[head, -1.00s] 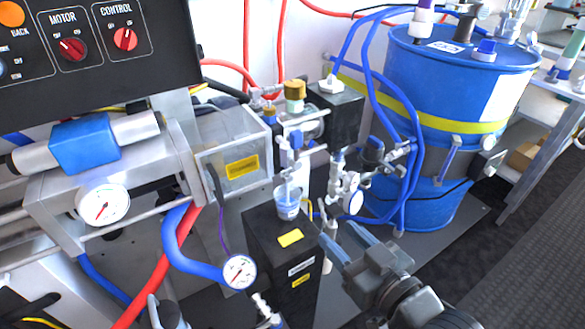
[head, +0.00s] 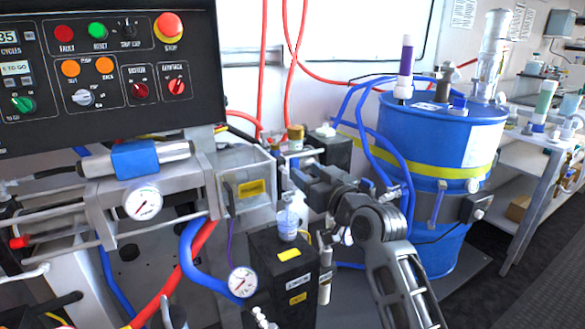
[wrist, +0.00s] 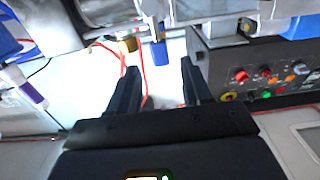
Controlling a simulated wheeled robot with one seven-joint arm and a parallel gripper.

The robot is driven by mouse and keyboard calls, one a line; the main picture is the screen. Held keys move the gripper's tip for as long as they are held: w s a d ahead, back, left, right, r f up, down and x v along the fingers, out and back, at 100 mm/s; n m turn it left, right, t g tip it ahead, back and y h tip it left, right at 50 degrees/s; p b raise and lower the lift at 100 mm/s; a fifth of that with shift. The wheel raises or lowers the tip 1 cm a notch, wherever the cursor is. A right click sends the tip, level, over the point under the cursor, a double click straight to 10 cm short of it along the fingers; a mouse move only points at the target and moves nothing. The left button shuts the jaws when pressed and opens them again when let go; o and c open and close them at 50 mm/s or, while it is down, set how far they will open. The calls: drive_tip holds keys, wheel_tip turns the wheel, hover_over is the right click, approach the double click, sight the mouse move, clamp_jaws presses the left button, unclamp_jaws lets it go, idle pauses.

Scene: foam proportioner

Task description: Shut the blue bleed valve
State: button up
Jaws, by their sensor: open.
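In the wrist view a small blue handle (wrist: 158,52), which looks like the bleed valve's, shows on the metal fittings. It lies between the lines of my two fingers, just beyond their tips. My gripper (wrist: 160,68) is open, with a clear gap and nothing between the fingers. In the head view my gripper (head: 291,181) reaches leftward to the fittings beside the clear box, above the clear cup. There it hides most of the valve, so I cannot tell the handle's position or whether a finger touches it.
A brass cap (head: 295,132) stands just behind my gripper. The clear-sided box (head: 250,180) is close on the left, the clear cup (head: 288,222) on a black block below. The blue drum (head: 430,150) and blue hoses are to the right. The control panel (head: 110,70) is upper left.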

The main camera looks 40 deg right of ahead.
sight(296, 164)
drive_tip(key=x, duration=0.6)
drive_tip(key=shift+w, duration=0.25)
drive_tip(key=shift+c, duration=0.4)
clamp_jaws()
